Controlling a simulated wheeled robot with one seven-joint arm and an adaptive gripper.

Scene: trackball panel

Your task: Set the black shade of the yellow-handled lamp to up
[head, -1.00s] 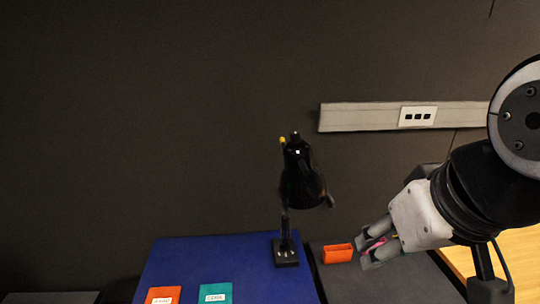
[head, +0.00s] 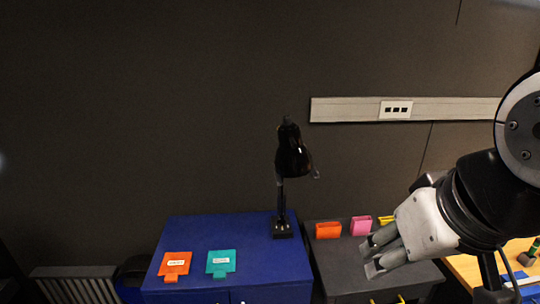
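The lamp is black, with a shade (head: 293,157) on a thin upright post above a small base (head: 284,230). It stands at the right edge of a blue cabinet top. The shade tilts, with its wide end facing down and to the right. A small dark tab shows at its lower right rim. No yellow handle can be made out now. My gripper (head: 369,255) is to the right of the lamp and lower than the shade, clear of it. Its two fingers point left and stand apart, with nothing seen between them.
The blue cabinet (head: 190,232) bears an orange tag (head: 175,264) and a teal tag (head: 221,263). Orange (head: 328,230), pink (head: 361,226) and partly hidden yellow (head: 386,221) holders stand on the dark cabinet (head: 335,275). A wall rail (head: 345,110) runs behind. Space between lamp and gripper is clear.

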